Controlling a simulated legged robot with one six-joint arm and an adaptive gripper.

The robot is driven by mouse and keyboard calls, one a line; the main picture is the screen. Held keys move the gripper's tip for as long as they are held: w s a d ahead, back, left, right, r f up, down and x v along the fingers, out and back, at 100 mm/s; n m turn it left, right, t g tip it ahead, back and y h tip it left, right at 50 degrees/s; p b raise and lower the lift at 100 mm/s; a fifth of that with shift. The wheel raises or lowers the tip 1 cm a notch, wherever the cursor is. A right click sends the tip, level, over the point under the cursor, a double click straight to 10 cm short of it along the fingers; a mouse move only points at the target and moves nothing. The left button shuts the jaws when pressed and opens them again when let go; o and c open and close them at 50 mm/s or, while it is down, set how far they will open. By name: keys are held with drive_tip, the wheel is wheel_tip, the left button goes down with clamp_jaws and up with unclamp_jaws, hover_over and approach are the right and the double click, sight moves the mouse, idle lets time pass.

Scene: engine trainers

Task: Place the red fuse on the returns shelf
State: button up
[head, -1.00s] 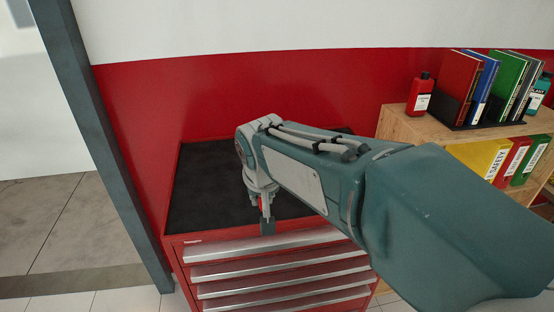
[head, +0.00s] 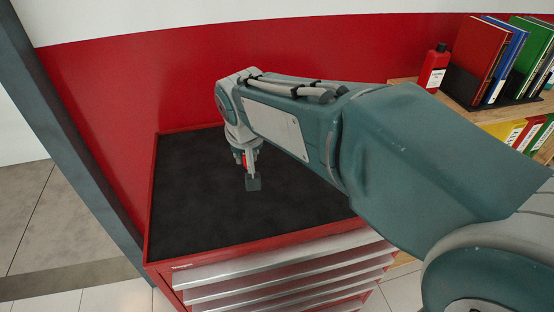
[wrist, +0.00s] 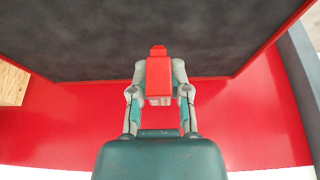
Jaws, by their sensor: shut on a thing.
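The red fuse (wrist: 159,78) sits between the two fingers of my gripper (wrist: 159,98) in the wrist view. My gripper is shut on it. In the head view my gripper (head: 252,181) points down over the black top of a red tool cabinet (head: 200,205), and only a sliver of the red fuse (head: 245,160) shows. I cannot tell how high the fuse is above the top. A wooden shelf unit (head: 404,83) stands at the right, partly hidden by my arm. No label naming a returns shelf is readable.
The cabinet's black top is otherwise bare where it shows. A red wall (head: 120,85) stands behind it and a grey post (head: 75,140) at its left. A red bottle (head: 433,70), upright books (head: 490,60) and binders (head: 515,132) occupy the wooden shelves.

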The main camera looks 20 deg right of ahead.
drive_tip(key=w+d+f, duration=0.4)
drive_tip(key=d, duration=0.4)
hover_over(291, 172)
drive_tip(key=s, duration=0.2)
drive_tip(key=f, duration=0.5)
drive_tip(key=shift+w+a, duration=0.25)
drive_tip(key=shift+w+d+f, duration=0.1)
drive_tip(key=shift+d+f, duration=0.05)
drive_tip(key=shift+f, duration=0.8)
drive_tip(key=shift+w+d+f, duration=0.1)
drive_tip(key=shift+f, duration=0.85)
drive_tip(key=o, duration=0.8)
drive_tip(key=shift+c, duration=0.2)
